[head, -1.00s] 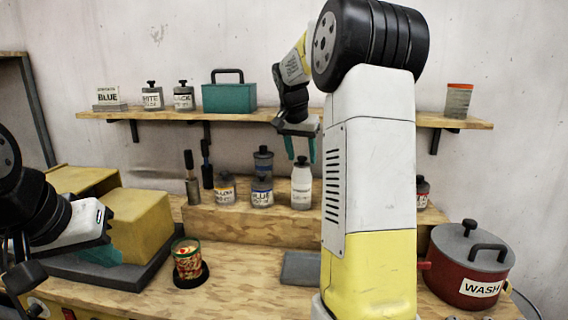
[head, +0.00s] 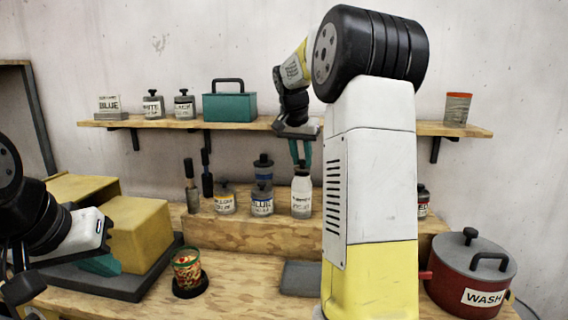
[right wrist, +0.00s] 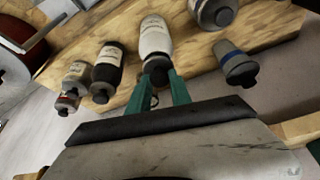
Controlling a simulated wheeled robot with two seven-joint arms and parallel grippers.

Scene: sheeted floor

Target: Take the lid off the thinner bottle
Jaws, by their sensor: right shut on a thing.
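A slim white bottle (head: 301,199) with a dark lid (head: 301,169) stands upright on the raised wooden step. It also shows in the right wrist view (right wrist: 154,38), with its lid (right wrist: 157,68) towards me. My right gripper (head: 301,160) comes down from above, and its teal fingers are closed on the lid. In the right wrist view the fingertips (right wrist: 162,80) meet at the lid. The lid appears still seated on the bottle. My left gripper (head: 100,265) is at the lower left beside a yellow block, its fingers partly hidden.
A patterned can (head: 187,268) sits in front. A red pot (head: 470,275) stands at right. A shelf (head: 290,124) runs behind.

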